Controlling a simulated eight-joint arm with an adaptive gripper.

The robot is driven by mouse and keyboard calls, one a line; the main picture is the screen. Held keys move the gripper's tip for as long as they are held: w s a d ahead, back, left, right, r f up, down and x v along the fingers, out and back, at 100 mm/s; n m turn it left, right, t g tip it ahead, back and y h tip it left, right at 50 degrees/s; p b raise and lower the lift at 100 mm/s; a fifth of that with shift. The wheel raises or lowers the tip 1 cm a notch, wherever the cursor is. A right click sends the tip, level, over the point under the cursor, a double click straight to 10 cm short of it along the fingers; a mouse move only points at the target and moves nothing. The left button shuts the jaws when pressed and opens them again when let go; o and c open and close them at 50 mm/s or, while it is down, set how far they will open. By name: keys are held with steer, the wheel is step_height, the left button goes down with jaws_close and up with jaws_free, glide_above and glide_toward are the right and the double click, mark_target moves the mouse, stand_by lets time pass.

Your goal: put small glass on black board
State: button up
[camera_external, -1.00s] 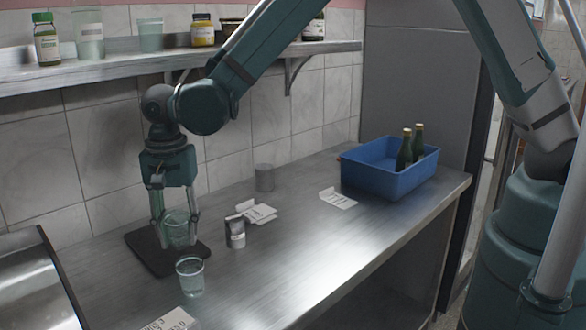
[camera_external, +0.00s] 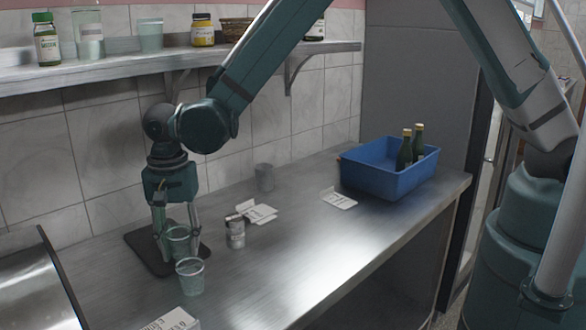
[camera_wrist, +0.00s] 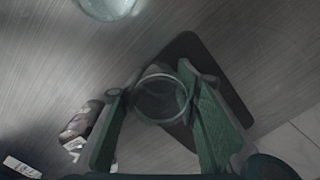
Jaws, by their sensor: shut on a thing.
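A small clear glass (camera_external: 178,240) is between the fingers of my gripper (camera_external: 178,232), which is shut on it. The glass is upright and over the black board (camera_external: 140,245), a dark flat slab on the steel counter near the wall. In the wrist view the glass (camera_wrist: 160,98) sits between both fingers, with the board (camera_wrist: 185,55) behind and beside it. I cannot tell whether its base touches the board. A second clear glass (camera_external: 190,277) stands on the counter just in front of the board; it also shows at the top of the wrist view (camera_wrist: 108,5).
A grey cylinder (camera_external: 264,178) stands near the wall. A blue bin (camera_external: 385,178) with green bottles is at the right. A shelf (camera_external: 110,74) runs above.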

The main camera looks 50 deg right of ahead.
steer(key=shift+f, duration=0.15)
steer(key=o, duration=0.9)
steer(key=shift+o, duration=0.2)
step_height(320, 180, up, 8)
stand_by(0.4)
steer(key=shift+f, duration=0.1)
stand_by(0.4)
